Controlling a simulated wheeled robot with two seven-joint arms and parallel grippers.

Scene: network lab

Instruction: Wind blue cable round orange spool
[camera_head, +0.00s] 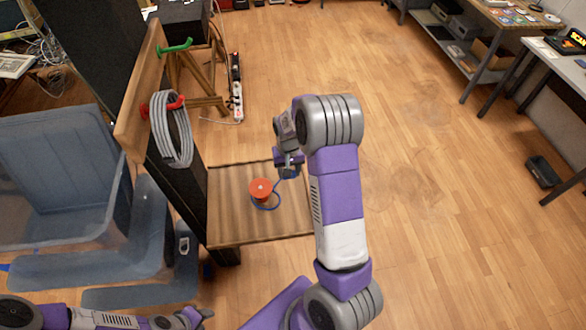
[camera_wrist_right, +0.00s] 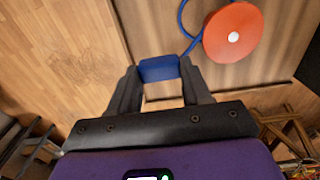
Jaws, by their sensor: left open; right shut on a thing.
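The orange spool (camera_head: 260,187) stands upright on a small wooden tabletop (camera_head: 225,226). The blue cable (camera_head: 268,207) lies in a curve round the near side of the spool's base and runs right towards my right gripper (camera_head: 289,170). In the right wrist view, my right gripper (camera_wrist_right: 158,75) is shut on the blue cable's thick blue end piece (camera_wrist_right: 159,68), beside the spool (camera_wrist_right: 233,36). Part of the cable (camera_wrist_right: 186,28) passes close along the spool's edge there. My left gripper (camera_head: 203,314) is open and empty at the bottom left, away from the spool; its fingertips are small in view.
A dark panel with a wooden rail (camera_head: 141,95) stands left of the tabletop. A grey cable coil (camera_head: 171,131) hangs from its red hook; a green hook (camera_head: 175,46) is farther back.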

